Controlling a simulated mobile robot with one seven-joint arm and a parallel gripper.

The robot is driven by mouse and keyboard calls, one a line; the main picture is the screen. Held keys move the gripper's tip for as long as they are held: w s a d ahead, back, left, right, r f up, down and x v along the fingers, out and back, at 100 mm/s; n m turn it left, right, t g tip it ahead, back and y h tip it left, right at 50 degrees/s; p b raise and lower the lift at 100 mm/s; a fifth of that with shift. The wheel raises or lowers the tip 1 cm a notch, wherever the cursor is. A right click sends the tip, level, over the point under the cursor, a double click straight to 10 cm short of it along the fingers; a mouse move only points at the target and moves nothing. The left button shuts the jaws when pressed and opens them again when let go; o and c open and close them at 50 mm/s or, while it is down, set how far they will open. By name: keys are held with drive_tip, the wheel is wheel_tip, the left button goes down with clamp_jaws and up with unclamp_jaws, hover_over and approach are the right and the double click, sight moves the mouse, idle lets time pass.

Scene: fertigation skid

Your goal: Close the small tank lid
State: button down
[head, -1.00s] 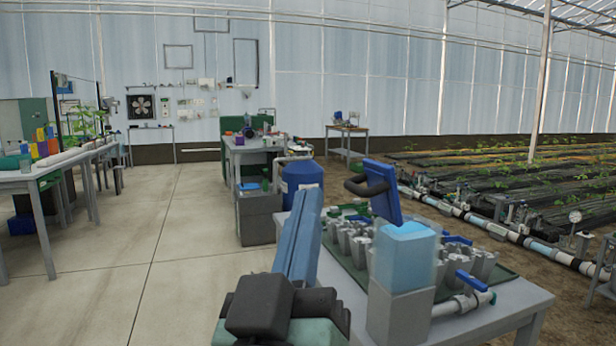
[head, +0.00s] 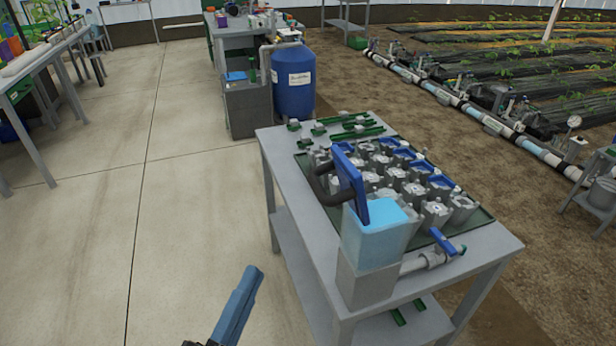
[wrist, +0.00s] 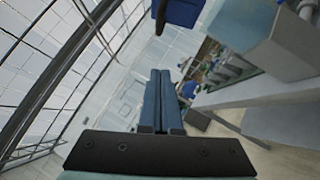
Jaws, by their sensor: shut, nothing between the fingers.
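The small tank (head: 372,243) is a clear box of light blue liquid on a grey block at the near end of the grey table. Its blue lid (head: 351,185) stands open, steeply tilted up from the tank, with a black curved handle (head: 322,181) on its left side. My gripper (head: 254,270) is low and left of the table, apart from the tank and lid. In the wrist view my gripper (wrist: 160,73) has its two blue fingers together, with nothing between them. The lid (wrist: 182,12) and tank (wrist: 240,25) show at the top there.
A dark green tray (head: 312,183) with several grey cups lies behind the tank. A pipe with a blue-handled valve (head: 442,241) sticks out right of the tank. A blue barrel (head: 293,85) stands beyond the table. The concrete floor (head: 195,170) left of the table is clear.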

drive_tip(key=w+d+r+p, duration=0.3)
drive_tip(key=w+d+r, duration=0.2)
drive_tip(key=w, duration=0.4)
drive_tip(key=shift+w+d+p, duration=0.15)
drive_tip(key=shift+d+p, duration=0.15)
drive_tip(key=shift+d, duration=0.6)
drive_tip(key=shift+r, duration=0.15)
